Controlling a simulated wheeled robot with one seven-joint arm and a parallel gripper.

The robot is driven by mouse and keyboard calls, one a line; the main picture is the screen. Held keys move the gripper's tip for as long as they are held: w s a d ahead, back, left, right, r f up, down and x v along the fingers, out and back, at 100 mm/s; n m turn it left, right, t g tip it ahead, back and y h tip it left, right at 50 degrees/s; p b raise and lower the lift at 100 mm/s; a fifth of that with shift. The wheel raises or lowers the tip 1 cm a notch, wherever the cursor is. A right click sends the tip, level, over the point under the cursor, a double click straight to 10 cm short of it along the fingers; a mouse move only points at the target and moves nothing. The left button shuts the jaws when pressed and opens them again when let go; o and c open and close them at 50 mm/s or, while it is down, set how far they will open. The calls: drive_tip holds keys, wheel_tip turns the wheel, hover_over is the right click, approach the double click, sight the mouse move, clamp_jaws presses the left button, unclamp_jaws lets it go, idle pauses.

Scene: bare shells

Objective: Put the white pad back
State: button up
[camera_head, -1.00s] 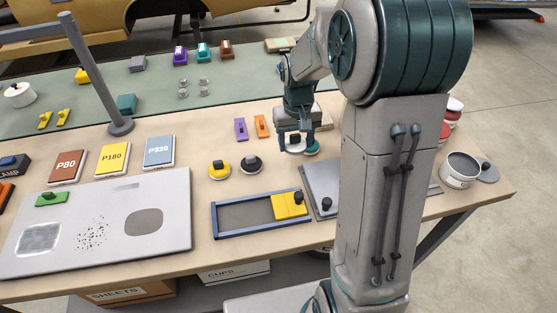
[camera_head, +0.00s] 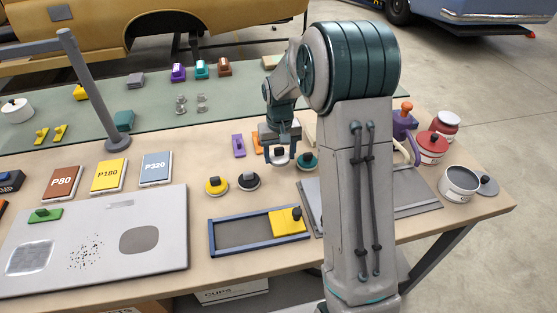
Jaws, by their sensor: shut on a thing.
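The white pad (camera_head: 279,158), a round disc with a dark knob, is in my gripper (camera_head: 280,157). The gripper points down with a finger on each side of the pad's knob and is shut on it. Whether the pad touches the bench or hangs just above it is hard to tell. A teal pad (camera_head: 307,164) lies to its right, and a black pad (camera_head: 248,182) and a yellow pad (camera_head: 215,187) lie to its left and nearer. A bare patch of bench shows between the black and teal pads.
A blue-framed tray (camera_head: 228,250) with a yellow block (camera_head: 288,222) lies in front. Purple (camera_head: 238,145) and orange (camera_head: 256,146) strips stand behind. My arm hides part of a grey board (camera_head: 420,198). Tins (camera_head: 432,147) stand at right, an upright post (camera_head: 90,95) at left.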

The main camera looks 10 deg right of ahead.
sight(278, 171)
drive_tip(key=shift+w+a+f, duration=0.15)
drive_tip(key=shift+w+f, duration=0.2)
drive_tip(key=shift+w, duration=0.2)
drive_tip(key=shift+f+p, duration=0.35)
drive_tip(key=shift+f, duration=1.65)
drive_tip(key=shift+f, duration=0.15)
drive_tip(key=o, duration=1)
drive_tip(key=shift+o, duration=0.2)
